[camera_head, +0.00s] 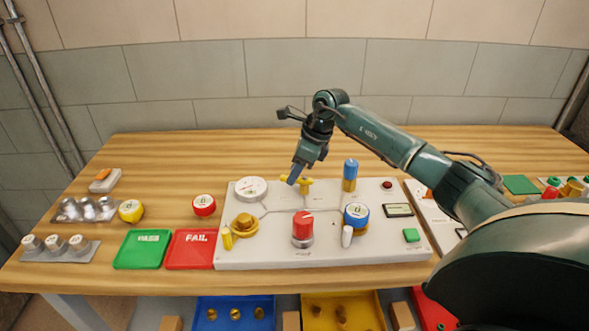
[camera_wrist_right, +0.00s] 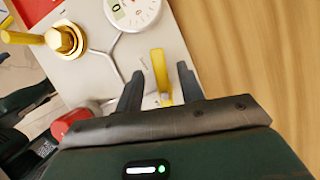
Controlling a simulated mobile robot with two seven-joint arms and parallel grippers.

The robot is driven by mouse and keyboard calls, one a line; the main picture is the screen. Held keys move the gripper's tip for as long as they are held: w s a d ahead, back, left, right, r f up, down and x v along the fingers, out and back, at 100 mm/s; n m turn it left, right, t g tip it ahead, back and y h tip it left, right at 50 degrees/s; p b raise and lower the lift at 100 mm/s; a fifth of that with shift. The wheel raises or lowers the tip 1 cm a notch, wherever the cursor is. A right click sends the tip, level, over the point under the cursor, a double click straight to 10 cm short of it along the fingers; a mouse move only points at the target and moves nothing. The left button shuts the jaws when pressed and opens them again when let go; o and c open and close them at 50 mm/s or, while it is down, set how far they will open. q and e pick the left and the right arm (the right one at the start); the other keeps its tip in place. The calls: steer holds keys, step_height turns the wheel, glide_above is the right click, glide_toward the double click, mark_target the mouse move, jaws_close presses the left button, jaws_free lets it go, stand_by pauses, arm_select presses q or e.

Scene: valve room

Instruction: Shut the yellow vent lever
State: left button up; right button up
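The yellow vent lever (camera_head: 306,182) stands at the back middle of the white panel (camera_head: 272,257). In the right wrist view the lever (camera_wrist_right: 160,72) shows as a yellow bar between my two fingers. My right gripper (camera_head: 293,179) points down at the lever's left end in the head view and partly covers it. In the right wrist view its fingers (camera_wrist_right: 159,86) are apart, one on each side of the lever, with gaps visible. I cannot tell whether either finger touches it. My left gripper is not in view.
A white dial gauge (camera_head: 251,188) sits left of the lever and a blue-and-yellow cylinder (camera_head: 350,176) right of it. Bare wood lies behind the panel.

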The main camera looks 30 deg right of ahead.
steer(key=shift+w+a+f, duration=0.1)
steer(key=shift+f, duration=0.3)
steer(key=shift+c, duration=0.2)
jaws_close()
